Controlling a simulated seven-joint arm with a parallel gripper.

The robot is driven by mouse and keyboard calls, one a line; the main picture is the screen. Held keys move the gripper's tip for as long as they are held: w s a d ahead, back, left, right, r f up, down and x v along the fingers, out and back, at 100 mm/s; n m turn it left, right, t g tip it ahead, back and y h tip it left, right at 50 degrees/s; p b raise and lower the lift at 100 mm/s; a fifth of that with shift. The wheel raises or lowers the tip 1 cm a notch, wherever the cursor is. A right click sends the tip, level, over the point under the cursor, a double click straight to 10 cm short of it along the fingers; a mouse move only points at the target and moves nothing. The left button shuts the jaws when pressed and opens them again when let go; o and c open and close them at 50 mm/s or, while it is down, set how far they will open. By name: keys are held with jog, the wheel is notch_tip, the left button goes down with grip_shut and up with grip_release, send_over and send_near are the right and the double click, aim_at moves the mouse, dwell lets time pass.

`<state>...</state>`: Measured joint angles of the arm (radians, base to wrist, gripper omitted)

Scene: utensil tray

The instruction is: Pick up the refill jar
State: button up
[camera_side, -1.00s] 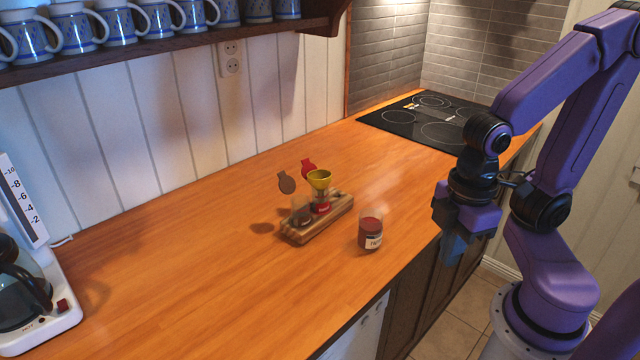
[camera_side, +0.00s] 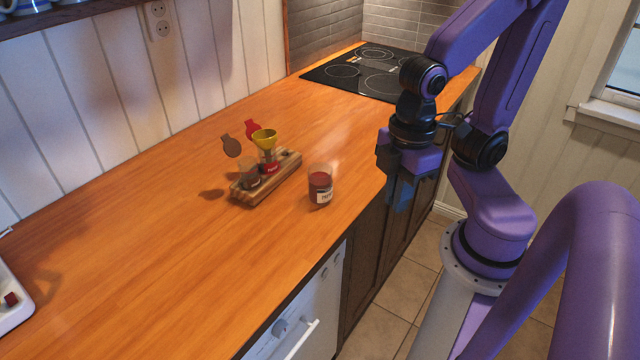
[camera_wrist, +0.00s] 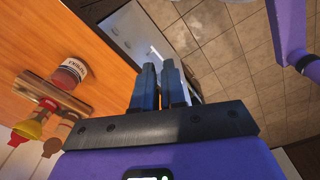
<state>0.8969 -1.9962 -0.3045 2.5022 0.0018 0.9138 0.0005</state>
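The refill jar (camera_side: 320,188) is a small glass jar with dark red contents and a white label. It stands upright on the orange wooden counter in the side view, right of the wooden tray. It also shows at the left of the wrist view (camera_wrist: 70,73). My gripper (camera_side: 399,200) hangs beyond the counter's front edge, to the right of the jar and apart from it. In the wrist view its two blue fingers (camera_wrist: 159,75) are close together, with a narrow gap and nothing held.
A wooden tray (camera_side: 248,201) holds a clear jar, a red-labelled jar and a yellow funnel (camera_side: 264,138); brown and red lids show behind. A black cooktop (camera_side: 355,76) lies at the far end. Cabinets and a white appliance front are below.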

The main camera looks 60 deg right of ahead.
jog(key=o, duration=1.3)
jog(key=shift+c, duration=0.2)
jog(key=n+t+h, duration=0.2)
jog(key=n+h, duration=0.6)
jog(key=h, duration=0.6)
send_near(322, 187)
jog(key=x, duration=0.4)
jog(key=w+f+x, duration=0.1)
jog(key=x, duration=0.4)
jog(key=a+x, duration=0.1)
jog(key=x, duration=0.4)
jog(key=shift+w+d+f, duration=0.15)
jog(key=shift+w+f, duration=0.1)
jog(key=shift+f, duration=0.15)
